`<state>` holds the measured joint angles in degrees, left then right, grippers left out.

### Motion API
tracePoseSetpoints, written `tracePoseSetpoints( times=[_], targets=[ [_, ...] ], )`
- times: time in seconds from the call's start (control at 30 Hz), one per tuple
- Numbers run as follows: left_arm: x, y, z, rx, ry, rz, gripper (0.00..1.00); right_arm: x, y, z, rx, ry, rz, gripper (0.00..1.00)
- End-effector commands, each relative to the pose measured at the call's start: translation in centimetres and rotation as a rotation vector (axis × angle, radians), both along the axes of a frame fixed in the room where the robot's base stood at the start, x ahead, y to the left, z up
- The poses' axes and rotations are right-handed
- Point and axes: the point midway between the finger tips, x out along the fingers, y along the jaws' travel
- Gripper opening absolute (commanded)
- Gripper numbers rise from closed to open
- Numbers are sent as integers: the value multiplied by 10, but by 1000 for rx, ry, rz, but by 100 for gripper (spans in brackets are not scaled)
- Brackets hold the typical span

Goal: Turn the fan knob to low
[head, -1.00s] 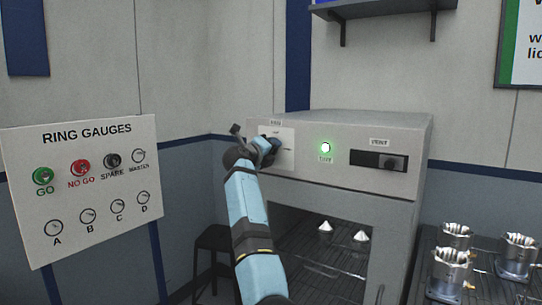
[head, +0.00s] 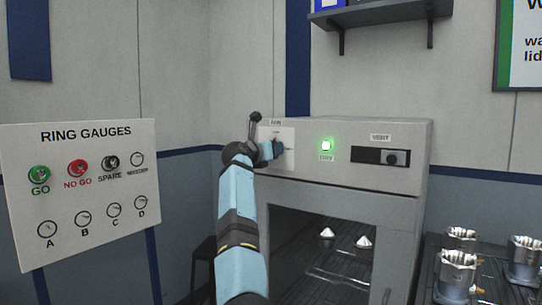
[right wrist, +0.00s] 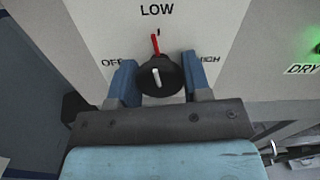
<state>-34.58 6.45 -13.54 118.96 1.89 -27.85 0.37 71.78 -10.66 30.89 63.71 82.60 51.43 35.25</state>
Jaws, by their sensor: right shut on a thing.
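The fan knob (right wrist: 162,77) is black, with a red pointer and a white mark on its front. In the right wrist view the red pointer points up, at or very near the tick under the LOW label (right wrist: 157,10). The OFF label is at left and the HIGH label at right, both partly hidden by my fingers. My right gripper (right wrist: 160,82) has its two blue fingers on either side of the knob, shut on it. In the head view my right gripper (head: 272,151) is at the white dial plate (head: 289,143) and hides the knob. My left gripper is not in view.
The grey cabinet (head: 410,150) has a lit green DRY lamp (head: 326,146) and a VENT slider (head: 391,158) right of the knob. A ring gauge board (head: 85,190) stands at left. Metal housings (head: 456,275) sit at right.

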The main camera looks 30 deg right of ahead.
Motion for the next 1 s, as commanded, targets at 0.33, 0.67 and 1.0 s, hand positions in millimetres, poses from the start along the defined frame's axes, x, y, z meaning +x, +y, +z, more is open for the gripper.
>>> tracePoseSetpoints(
  times=[0.33, 0.67, 1.0],
  targets=[
    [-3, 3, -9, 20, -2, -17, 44, 0, 0, -2, 50, -115, 1, 21],
    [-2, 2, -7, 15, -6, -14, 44, 0, 0, -1, 57, -131, 0, 21],
    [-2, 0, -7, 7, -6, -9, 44, 0, 0, -1, 56, -130, 0, 70]
  ],
)
